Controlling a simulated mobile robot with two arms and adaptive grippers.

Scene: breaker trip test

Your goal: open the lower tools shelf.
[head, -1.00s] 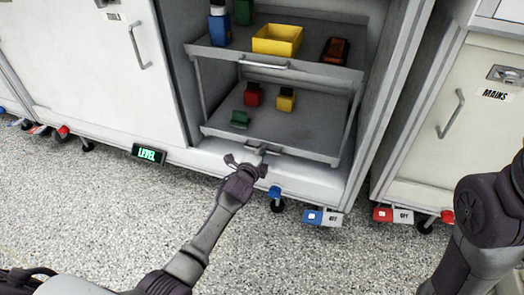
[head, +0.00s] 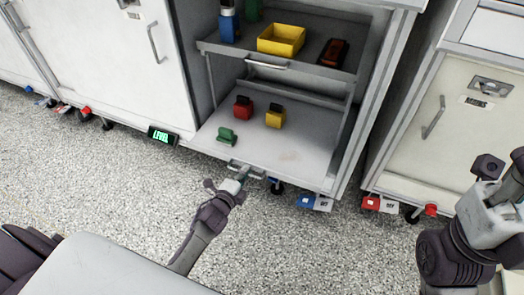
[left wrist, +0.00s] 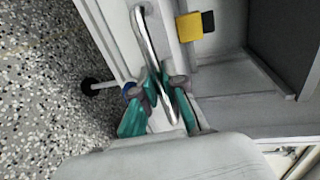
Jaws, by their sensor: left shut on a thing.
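The lower tools shelf (head: 303,167) is slid partly out of the open cabinet, and its front edge sticks out past the upper shelf. A metal bar handle (head: 249,172) is on its front. My left gripper (head: 239,180) is shut on that handle. In the left wrist view the green-padded fingers of the left gripper (left wrist: 163,100) lie on both sides of the handle (left wrist: 150,45). On the lower shelf stand a red block (head: 243,112), a yellow block (head: 275,119) and a green block (head: 227,135). My right arm shows at the right, but its fingers are not clear.
The upper shelf (head: 222,47) holds a yellow bin (head: 281,40), a blue bottle (head: 229,26) and an orange-black device (head: 333,53). A LEVEL display (head: 162,136) is at the cabinet base. Blue and red ON/OFF tags (head: 306,202) hang low. Speckled floor in front is free.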

